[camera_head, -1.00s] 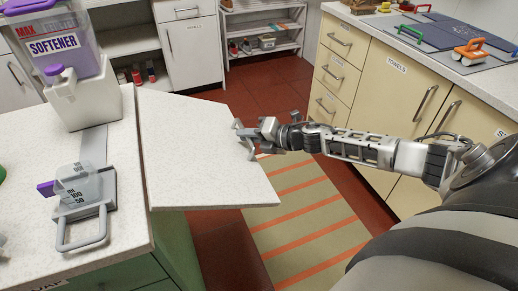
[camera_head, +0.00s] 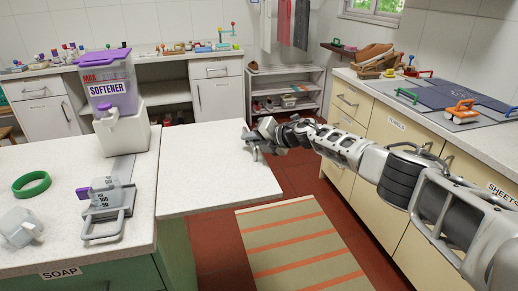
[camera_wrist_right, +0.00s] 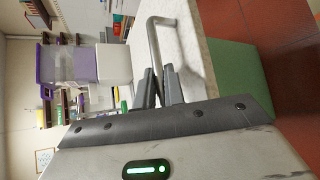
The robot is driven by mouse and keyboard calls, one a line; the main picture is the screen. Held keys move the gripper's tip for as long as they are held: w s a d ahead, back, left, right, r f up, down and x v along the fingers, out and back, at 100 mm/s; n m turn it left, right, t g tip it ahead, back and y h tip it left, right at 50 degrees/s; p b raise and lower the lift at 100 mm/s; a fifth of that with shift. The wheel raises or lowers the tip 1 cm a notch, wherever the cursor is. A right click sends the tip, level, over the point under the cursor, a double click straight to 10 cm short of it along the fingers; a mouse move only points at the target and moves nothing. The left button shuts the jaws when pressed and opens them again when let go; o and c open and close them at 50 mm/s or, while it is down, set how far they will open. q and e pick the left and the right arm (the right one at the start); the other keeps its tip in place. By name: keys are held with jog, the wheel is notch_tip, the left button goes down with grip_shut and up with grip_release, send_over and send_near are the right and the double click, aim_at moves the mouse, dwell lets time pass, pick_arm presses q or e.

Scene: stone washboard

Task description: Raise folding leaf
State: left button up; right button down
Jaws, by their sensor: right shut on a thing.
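The folding leaf (camera_head: 215,178) is a white speckled panel joined to the right side of the white counter (camera_head: 60,145). It stands out to the right and looks about level with the counter top. A grey metal bar handle (camera_wrist_right: 154,42) is fixed to it, clearest in the right wrist view. My right gripper (camera_head: 251,143) is at the leaf's far right edge, its arm coming in from the right. In the wrist view its dark fingers (camera_wrist_right: 159,88) are closed around the handle's end. My left gripper is not in view.
On the counter stand a softener dispenser (camera_head: 108,85) on a white base, a measuring cup (camera_head: 106,193) on a handled tray, a green ring (camera_head: 31,184) and a white cup (camera_head: 20,228). A striped rug (camera_head: 300,245) lies on the red floor. Cream cabinets (camera_head: 380,128) line the right.

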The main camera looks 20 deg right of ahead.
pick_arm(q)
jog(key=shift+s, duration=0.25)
pick_arm(e)
jog(key=shift+a+r, duration=0.1)
jog(key=shift+a, duration=0.4)
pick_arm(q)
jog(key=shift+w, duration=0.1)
pick_arm(e)
jog(key=shift+r, duration=0.1)
jog(key=c, duration=1.5)
grip_release()
jog(key=shift+a, duration=0.1)
jog(key=shift+d, duration=0.3)
jog(key=shift+s+d+r+p, duration=0.2)
jog(key=shift+s+d+p, duration=0.05)
jog(key=shift+p, duration=0.05)
pick_arm(q)
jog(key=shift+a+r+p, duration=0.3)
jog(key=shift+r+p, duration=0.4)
jog(key=shift+p, duration=0.5)
pick_arm(e)
jog(key=v, duration=1.5)
jog(key=shift+a, duration=0.2)
